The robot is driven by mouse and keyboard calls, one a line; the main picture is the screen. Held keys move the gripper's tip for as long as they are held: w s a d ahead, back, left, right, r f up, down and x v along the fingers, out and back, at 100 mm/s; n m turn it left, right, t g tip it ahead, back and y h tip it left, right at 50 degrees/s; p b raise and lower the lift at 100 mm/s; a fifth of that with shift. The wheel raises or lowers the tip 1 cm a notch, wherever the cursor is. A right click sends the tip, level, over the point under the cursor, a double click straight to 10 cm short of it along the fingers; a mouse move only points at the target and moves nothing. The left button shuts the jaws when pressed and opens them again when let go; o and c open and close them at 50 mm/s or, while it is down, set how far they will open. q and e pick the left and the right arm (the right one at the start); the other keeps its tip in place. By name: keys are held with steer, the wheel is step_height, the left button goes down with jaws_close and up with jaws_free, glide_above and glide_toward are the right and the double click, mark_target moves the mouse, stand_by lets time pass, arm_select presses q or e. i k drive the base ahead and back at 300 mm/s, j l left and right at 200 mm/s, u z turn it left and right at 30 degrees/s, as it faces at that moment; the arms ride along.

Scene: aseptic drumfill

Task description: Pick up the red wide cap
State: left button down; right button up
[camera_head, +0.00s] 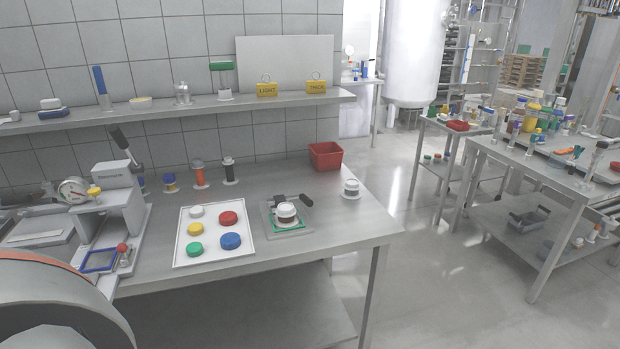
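The red wide cap (228,218) lies flat on a white tray (213,261) on the steel bench. It sits at the tray's upper right. A similarly wide blue cap (231,241) is just below it, clear of it. Smaller white (196,211), yellow (195,229) and green (195,249) caps line the tray's left side. Nothing covers the red cap. Neither of my grippers shows in the head view.
Right of the tray, a white-lidded jar (287,211) stands on a small plate, with a black-handled clamp behind it. A red bin (326,155) and another white-capped jar (351,186) are farther right. A gauge press (112,185) stands left. The bench front is clear.

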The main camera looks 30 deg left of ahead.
mark_target(227, 218)
steer(key=u, duration=1.6)
